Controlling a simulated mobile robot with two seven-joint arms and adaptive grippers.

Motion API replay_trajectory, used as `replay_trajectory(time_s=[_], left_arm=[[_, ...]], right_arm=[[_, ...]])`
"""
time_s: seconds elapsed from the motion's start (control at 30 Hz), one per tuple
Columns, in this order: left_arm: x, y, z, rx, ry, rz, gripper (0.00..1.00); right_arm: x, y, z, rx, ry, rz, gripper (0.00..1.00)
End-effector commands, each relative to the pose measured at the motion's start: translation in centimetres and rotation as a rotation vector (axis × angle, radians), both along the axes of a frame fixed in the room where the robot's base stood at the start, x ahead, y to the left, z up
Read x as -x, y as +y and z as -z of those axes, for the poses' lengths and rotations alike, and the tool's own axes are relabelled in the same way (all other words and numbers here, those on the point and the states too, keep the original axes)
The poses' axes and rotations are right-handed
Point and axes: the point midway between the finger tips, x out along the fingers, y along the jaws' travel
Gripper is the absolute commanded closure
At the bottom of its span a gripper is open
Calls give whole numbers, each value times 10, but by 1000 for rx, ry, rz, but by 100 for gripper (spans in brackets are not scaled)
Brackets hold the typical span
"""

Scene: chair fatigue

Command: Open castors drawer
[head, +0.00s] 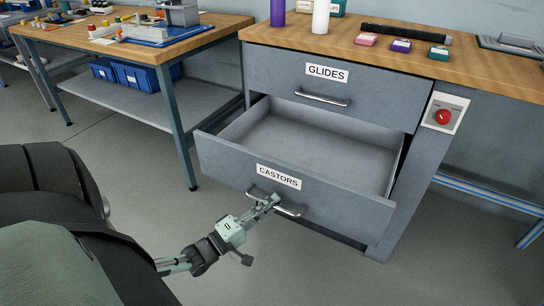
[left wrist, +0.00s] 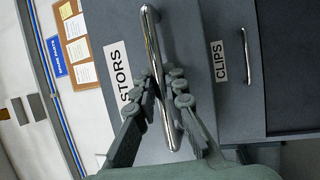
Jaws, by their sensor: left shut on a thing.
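The grey castors drawer (head: 340,196), with a white CASTORS label (head: 279,177), is pulled well out of its cabinet. Its inside shows a bare grey floor. My left gripper (head: 272,200) is shut on the drawer's silver bar handle (head: 290,211). In the left wrist view the handle (left wrist: 152,45) passes between the two fingers of the gripper (left wrist: 164,84), beside a partly covered label (left wrist: 118,75). My right gripper is not in view.
A closed GLIDES drawer (head: 335,83) sits above, and a CLIPS drawer (left wrist: 230,100) is next to it in the left wrist view. A red knob (head: 443,117) is on the cabinet's right. A workbench (head: 100,50) stands at left. The floor before the drawer is clear.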

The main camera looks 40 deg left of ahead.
Motion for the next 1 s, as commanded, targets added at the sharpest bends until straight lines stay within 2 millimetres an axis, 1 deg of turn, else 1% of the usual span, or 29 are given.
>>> replay_trajectory(time_s=[0.13,0.17,0.33,0.6,0.7,0.77,0.83,1.0], left_arm=[[0,1,0,-1,0,-2,100],[0,1,0,-1,0,-2,88],[0,1,0,-1,0,-1,68],[0,0,0,0,0,0,68],[5,1,2,0,2,0,68],[12,2,3,0,3,0,68],[23,4,6,-1,5,0,68],[59,10,12,-1,6,-1,68]], right_arm=[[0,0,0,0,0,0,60],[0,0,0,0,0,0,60],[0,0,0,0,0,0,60],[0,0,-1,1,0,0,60],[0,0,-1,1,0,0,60],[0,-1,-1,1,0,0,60],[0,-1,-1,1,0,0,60],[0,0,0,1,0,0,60]])
